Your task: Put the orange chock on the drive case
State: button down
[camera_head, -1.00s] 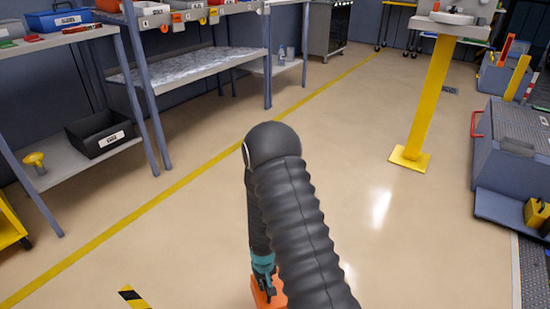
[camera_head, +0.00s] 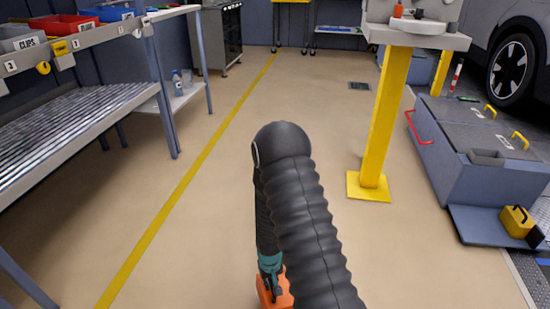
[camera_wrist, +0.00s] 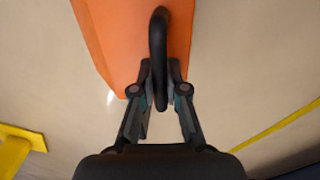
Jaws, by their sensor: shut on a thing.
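The orange chock (camera_head: 284,290) hangs from my gripper (camera_head: 269,272) at the bottom of the head view, partly hidden by my arm. In the wrist view my gripper (camera_wrist: 161,84) is shut on the chock's black handle (camera_wrist: 158,50), and the chock's orange body (camera_wrist: 115,38) lies beyond the fingers. A large grey-blue case (camera_head: 450,150) with a red side handle and yellow top handles stands on the floor at the right. I cannot read a label that names it the drive case. The chock is well apart from it.
A low blue plate (camera_head: 480,226) with a yellow block (camera_head: 516,221) juts from the case's front. A shelf rack (camera_head: 75,120) lines the left. The floor ahead is clear.

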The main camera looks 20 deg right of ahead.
aim_at(480, 230)
jog(key=z, duration=0.55)
jog(key=i, duration=1.5)
jog(key=z, duration=1.55)
jog(key=i, duration=1.1)
jog(key=z, duration=0.75)
jog(key=i, duration=0.5)
jog(key=u, duration=0.05)
